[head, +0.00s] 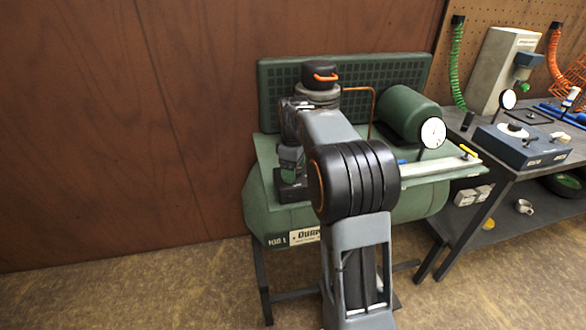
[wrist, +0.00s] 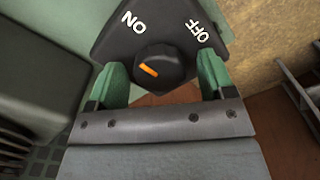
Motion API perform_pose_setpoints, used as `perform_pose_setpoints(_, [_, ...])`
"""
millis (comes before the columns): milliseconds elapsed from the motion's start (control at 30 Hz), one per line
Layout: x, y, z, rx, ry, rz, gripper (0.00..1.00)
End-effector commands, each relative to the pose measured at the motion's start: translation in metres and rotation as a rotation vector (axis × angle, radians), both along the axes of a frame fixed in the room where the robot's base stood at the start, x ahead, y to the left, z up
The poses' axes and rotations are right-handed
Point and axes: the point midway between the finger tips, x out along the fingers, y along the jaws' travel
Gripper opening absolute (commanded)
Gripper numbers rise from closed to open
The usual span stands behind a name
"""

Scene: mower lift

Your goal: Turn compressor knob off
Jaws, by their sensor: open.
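The compressor knob (wrist: 166,62) is round and black with an orange mark, on a dark plate (wrist: 110,48) lettered ON at upper left and OFF at upper right. The orange mark lies left of the knob's middle, on the ON side, slanting from upper left to lower right. My gripper (wrist: 163,70) is open, with one green finger on each side of the knob. I cannot tell whether the fingers touch it. In the head view, my gripper (head: 290,157) hangs over the left part of the green compressor (head: 264,205); the knob cannot be made out there.
A green motor housing (head: 408,113) and a pressure gauge (head: 432,133) stand on the compressor's right side. A workbench (head: 518,165) with a blue box (head: 520,148) stands further right. A wooden wall (head: 100,120) is behind; the floor at left is clear.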

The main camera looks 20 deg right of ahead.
Motion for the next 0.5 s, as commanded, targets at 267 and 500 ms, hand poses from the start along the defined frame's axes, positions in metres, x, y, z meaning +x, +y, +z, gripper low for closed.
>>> perform_pose_setpoints(267, [0.0, -0.0001, 0.0001, 0.0, 0.0, 0.0, 0.57])
perform_pose_setpoints(500, [0.0, -0.0001, 0.0002, 0.0, 0.0, 0.0, 0.34])
